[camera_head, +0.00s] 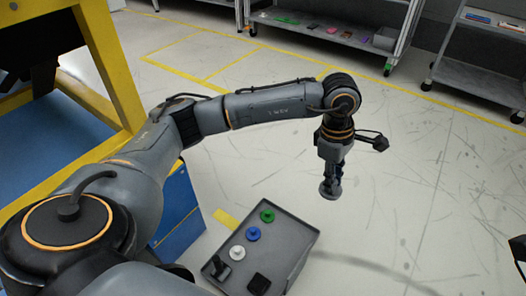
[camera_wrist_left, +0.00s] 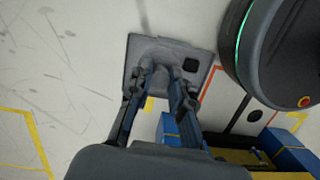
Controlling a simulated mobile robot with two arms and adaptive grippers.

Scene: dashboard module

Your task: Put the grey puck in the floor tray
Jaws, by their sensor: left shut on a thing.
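My left gripper (camera_head: 331,180) points down and is shut on the grey puck (camera_head: 330,190), held in the air beyond the tray's upper right corner. In the left wrist view the fingers (camera_wrist_left: 158,85) reach toward a grey shape; where puck ends and tray begins is hard to tell there. The grey floor tray (camera_head: 292,238) is at lower centre in the head view. It holds a green puck (camera_head: 267,215), a blue puck (camera_head: 253,234), a white puck (camera_head: 237,253), a dark knobbed piece (camera_head: 218,268) and a black square (camera_head: 259,284).
A blue box (camera_head: 178,210) stands left of the tray, near a yellow frame (camera_head: 112,60). Shelf carts (camera_head: 335,38) with small items stand at the back. The floor right of the tray is clear. A dark part at the right edge may be my right arm.

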